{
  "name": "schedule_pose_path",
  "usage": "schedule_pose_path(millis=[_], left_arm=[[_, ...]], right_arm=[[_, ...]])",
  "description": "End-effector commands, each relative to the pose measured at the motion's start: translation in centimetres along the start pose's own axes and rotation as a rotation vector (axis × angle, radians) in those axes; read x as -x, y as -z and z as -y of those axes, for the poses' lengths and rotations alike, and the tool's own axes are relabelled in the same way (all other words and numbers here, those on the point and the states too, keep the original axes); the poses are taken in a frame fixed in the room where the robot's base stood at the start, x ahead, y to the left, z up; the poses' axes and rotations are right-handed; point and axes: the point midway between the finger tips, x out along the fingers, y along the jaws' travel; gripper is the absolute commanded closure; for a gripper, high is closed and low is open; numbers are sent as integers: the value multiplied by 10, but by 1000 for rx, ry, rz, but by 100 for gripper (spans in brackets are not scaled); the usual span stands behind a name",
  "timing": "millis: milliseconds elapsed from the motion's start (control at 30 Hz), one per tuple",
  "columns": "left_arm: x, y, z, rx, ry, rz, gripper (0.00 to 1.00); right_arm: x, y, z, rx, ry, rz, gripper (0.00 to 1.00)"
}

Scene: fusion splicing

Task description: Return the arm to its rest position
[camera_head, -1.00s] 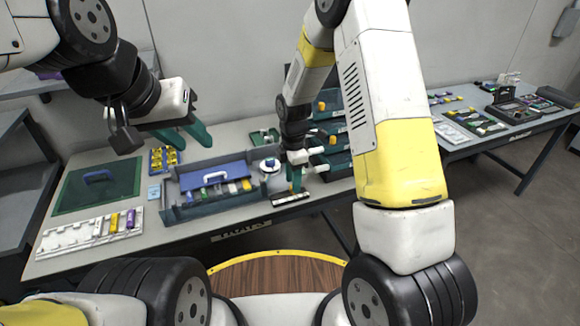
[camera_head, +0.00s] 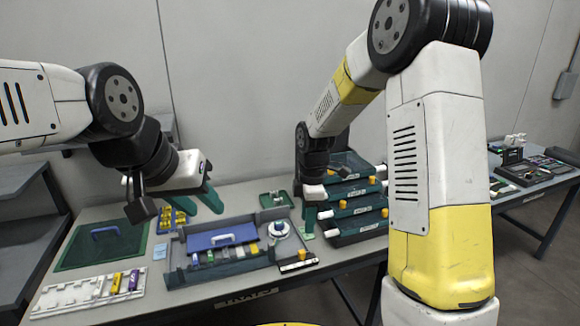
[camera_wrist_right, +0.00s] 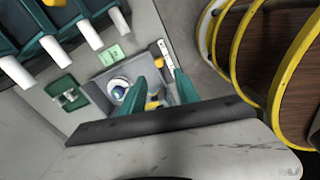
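My right arm reaches in from the right in the head view. Its gripper (camera_head: 309,218) has green fingers pointing down, just beyond the right end of the grey tray (camera_head: 222,276). In the right wrist view the two green fingers (camera_wrist_right: 160,78) are apart, with nothing held between them. The tray's end, a white round part (camera_wrist_right: 118,88) and a narrow strip (camera_wrist_right: 166,56) show below them. My left gripper (camera_head: 199,201) hangs above the table's back left part. Its green fingers are apart and look empty.
Stacked green drawers (camera_head: 352,208) stand close right of my right gripper. A green mat (camera_head: 100,247) and a white rack (camera_head: 88,297) with coloured pieces lie at the left. A second table (camera_head: 530,185) stands at the far right.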

Motion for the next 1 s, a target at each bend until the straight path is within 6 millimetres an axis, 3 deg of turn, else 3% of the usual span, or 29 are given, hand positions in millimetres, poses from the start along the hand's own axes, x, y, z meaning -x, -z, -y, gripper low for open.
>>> schedule_pose_path(millis=[33,200,500,733,1000], left_arm=[[0,0,0,0,0,0,64],[0,0,0,0,0,0,64],[0,0,0,0,0,0,64],[0,0,0,0,0,0,64],[0,0,0,0,0,0,64]], right_arm=[[25,-6,7,-88,-34,-14,62],[95,-23,42,-448,-128,-84,62],[177,-44,128,-1065,-250,-268,62],[202,-48,186,-1435,-293,-424,62],[206,-48,206,-1576,-298,-490,62]])
